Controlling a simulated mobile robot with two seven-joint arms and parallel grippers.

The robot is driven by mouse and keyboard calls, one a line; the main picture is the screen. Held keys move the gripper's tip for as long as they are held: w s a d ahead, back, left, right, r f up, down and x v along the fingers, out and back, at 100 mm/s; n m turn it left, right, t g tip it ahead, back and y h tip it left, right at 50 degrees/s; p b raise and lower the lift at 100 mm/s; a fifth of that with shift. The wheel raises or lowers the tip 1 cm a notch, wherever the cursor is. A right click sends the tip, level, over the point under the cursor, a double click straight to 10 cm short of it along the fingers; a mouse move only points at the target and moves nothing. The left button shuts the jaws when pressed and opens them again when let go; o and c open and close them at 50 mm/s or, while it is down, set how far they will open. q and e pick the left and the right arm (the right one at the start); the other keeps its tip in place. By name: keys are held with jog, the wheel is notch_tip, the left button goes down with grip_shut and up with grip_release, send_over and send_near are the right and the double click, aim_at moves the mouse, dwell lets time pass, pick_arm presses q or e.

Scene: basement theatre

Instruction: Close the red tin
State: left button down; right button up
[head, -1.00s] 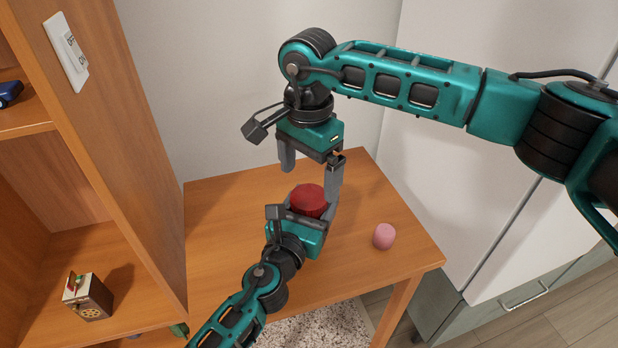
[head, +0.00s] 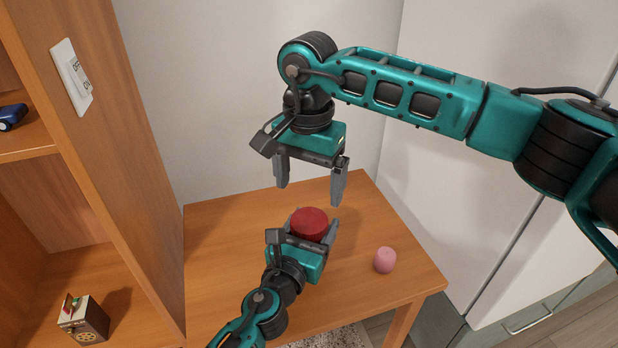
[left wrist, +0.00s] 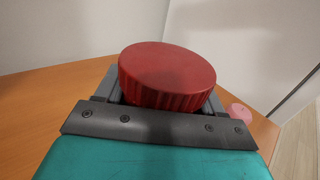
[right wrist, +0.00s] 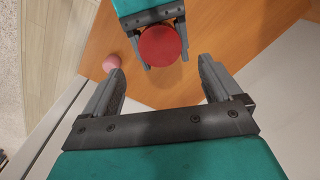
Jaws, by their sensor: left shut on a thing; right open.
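The red tin (head: 309,224) is held upright above the table by my left gripper (head: 311,230), whose fingers are shut around its sides. Its round red top with a ribbed edge fills the middle of the left wrist view (left wrist: 168,72); the lower part is hidden behind the gripper. The top looks seated, but I cannot tell whether it is fully closed. My right gripper (head: 309,192) is open and empty, pointing down just above the tin. In the right wrist view the tin's top (right wrist: 162,46) lies beyond and between the open fingers.
A small pink cylinder (head: 385,260) stands on the wooden table (head: 225,235) to the right. A wooden shelf unit (head: 120,120) rises at the left, with a small box (head: 83,320) and a blue toy (head: 12,117). White cabinet doors stand at the right.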

aim_at(309, 219)
notch_tip(309, 219, down, 8)
jog(key=shift+r, duration=0.2)
dwell(0.3)
jog(key=c, duration=1.1)
jog(key=shift+m, duration=1.7)
jog(key=o, duration=1.2)
jog(key=shift+r, duration=2.3)
